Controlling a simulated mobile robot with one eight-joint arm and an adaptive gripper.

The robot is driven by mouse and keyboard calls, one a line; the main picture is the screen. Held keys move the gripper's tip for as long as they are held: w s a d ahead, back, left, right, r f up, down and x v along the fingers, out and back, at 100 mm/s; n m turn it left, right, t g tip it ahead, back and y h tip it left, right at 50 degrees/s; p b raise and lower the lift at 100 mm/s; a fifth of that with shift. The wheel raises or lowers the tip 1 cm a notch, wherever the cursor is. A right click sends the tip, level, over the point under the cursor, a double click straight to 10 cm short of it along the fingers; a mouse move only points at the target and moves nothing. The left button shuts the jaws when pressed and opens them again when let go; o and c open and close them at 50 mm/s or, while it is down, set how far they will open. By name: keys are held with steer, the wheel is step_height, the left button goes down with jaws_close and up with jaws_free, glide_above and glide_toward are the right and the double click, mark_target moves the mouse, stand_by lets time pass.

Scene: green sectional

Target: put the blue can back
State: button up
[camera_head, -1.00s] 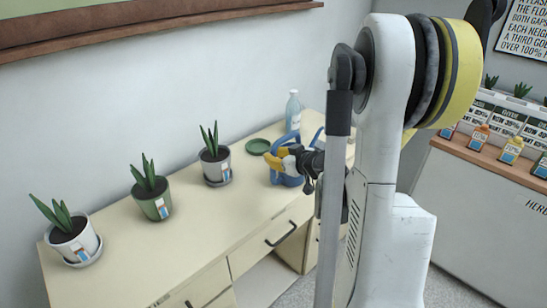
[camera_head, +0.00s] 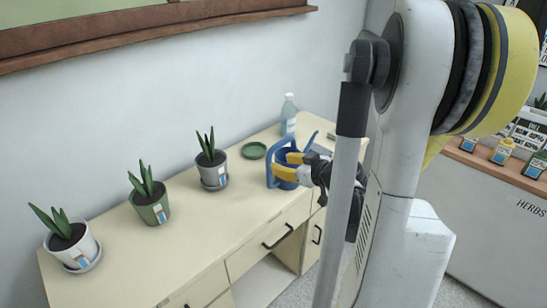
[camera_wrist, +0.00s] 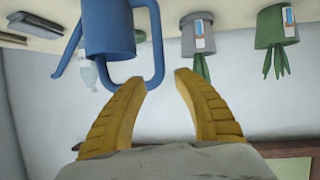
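The blue watering can (camera_head: 271,163) stands on the cream desk, near its right end. In the wrist view, which is upside down, the can (camera_wrist: 108,32) shows at the top with its looped handle toward my gripper. My gripper (camera_head: 286,165) has yellow fingers and is beside the can, on its near right side. My arm hides part of the desk's right end.
The desk (camera_head: 215,232) holds a green saucer (camera_head: 253,151), a clear bottle (camera_head: 289,117) behind the can, and three potted plants, the nearest to the can in a grey pot (camera_head: 213,175). A wall stands behind. A herb counter (camera_head: 470,205) is at the right.

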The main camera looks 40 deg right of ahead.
steer(key=s+a+r+g+y, duration=0.1)
steer(key=s+a+r+g, duration=0.1)
steer(key=a, duration=0.7)
steer(key=s+a+r+g+y, duration=0.1)
steer(key=a+g, duration=0.1)
steer(key=a, duration=0.7)
steer(key=s+a+r+g+h, duration=0.1)
steer(key=s+a+r+g, duration=0.1)
steer(key=s+a, duration=0.7)
steer(key=shift+s+a+r+p, duration=0.15)
steer(key=shift+a+r+p, duration=0.2)
steer(key=shift+a+r, duration=0.25)
